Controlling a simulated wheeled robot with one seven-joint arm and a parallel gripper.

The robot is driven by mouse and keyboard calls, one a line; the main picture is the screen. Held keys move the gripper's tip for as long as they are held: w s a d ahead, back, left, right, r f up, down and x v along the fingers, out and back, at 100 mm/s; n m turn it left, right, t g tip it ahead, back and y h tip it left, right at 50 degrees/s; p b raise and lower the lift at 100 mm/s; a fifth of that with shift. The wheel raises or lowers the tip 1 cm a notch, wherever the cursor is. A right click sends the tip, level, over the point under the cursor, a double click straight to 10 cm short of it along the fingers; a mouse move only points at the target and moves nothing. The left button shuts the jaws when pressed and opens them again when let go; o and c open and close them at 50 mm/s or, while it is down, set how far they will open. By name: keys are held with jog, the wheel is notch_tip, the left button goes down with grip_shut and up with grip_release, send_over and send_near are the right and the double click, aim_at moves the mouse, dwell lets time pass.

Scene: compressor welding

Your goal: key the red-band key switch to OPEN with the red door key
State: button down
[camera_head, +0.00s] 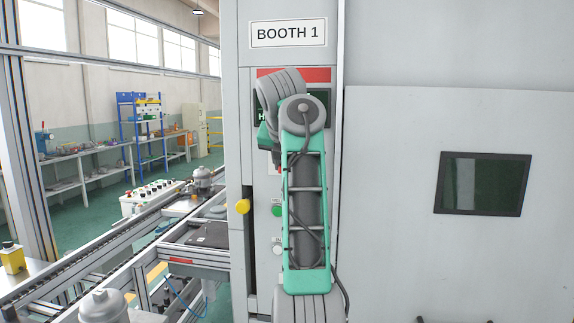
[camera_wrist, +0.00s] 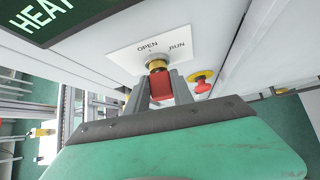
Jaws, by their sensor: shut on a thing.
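In the wrist view the red door key (camera_wrist: 161,87) is between the two grey fingers of my gripper (camera_wrist: 162,82), which is shut on it. The key meets the yellow collar of the key switch (camera_wrist: 156,64) on a white plate (camera_wrist: 135,57) marked OPEN on the left and RUN on the right. A small dark mark shows under OPEN; I cannot tell the key's exact turn. Part of the red band (camera_head: 310,74) shows above my arm on the BOOTH 1 panel.
A red mushroom button (camera_wrist: 202,87) on a yellow base is right of my gripper in the wrist view. A dark display (camera_wrist: 50,15) is at upper left. In the head view a yellow knob (camera_head: 243,206) sticks out at the panel's left edge, with a conveyor (camera_head: 100,250) further left.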

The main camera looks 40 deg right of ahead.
jog(key=shift+r+p, duration=0.4)
jog(key=shift+p, duration=0.15)
jog(key=shift+f+n+g, duration=0.3)
jog(key=shift+f+g, duration=0.05)
jog(key=shift+g, duration=0.05)
jog(key=p, duration=0.2)
jog(key=shift+w+r+h+p, duration=0.2)
jog(key=shift+r+h+p, duration=0.15)
jog(key=shift+h+p, duration=0.05)
jog(key=shift+a+f+g, duration=0.1)
jog(key=shift+f+g, duration=0.25)
jog(key=shift+g, duration=0.05)
jog(key=c, duration=1)
grip_release()
jog(key=shift+f, duration=0.1)
jog(key=v, duration=0.7)
jog(key=shift+s+a+r+p, duration=0.15)
jog(key=shift+a+r+p, duration=0.1)
jog(key=shift+p, duration=0.15)
